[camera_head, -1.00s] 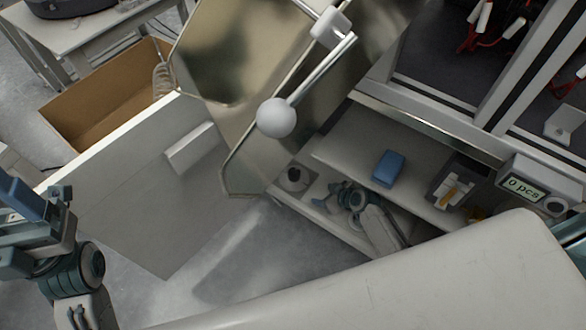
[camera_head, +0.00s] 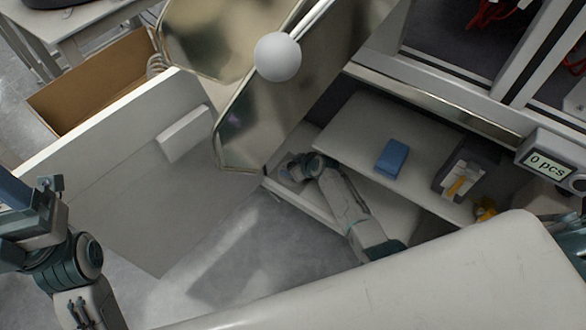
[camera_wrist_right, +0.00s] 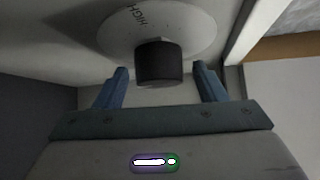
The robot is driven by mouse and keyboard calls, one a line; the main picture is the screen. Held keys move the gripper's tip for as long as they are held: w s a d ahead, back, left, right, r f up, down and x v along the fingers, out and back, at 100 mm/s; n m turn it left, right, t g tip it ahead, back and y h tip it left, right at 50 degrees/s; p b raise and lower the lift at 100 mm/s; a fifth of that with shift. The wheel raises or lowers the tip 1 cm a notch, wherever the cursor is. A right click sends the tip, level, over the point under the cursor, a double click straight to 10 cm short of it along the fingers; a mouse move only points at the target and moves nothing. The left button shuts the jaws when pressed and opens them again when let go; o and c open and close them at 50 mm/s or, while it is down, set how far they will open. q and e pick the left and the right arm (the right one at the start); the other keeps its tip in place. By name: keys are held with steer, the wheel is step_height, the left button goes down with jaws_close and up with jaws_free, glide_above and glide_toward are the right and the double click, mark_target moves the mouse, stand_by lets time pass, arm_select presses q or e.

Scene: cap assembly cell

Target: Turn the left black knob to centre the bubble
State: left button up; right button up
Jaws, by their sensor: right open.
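A black knob (camera_wrist_right: 158,63) stands at the middle of a pale round disc (camera_wrist_right: 200,25) in the right wrist view. The disc carries the lettering "HIGH". My right gripper (camera_wrist_right: 161,70) is open, with one blue finger on each side of the knob and a gap to both. In the head view my right gripper (camera_head: 300,168) is at the left end of the lower shelf and hides the knob there. My left gripper (camera_head: 14,195) is at the left edge, partly cut off, away from the knob. I see no bubble.
A blue block (camera_head: 391,157) and a grey bin (camera_head: 449,178) stand on the upper shelf, right of my right arm. A display (camera_head: 547,163) reads "0 pcs". A cardboard box (camera_head: 85,90) stands at left.

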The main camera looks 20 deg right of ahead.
steer(key=shift+w, duration=0.1)
steer(key=shift+c, duration=0.5)
steer(key=c, duration=0.9)
steer(key=shift+f, duration=0.1)
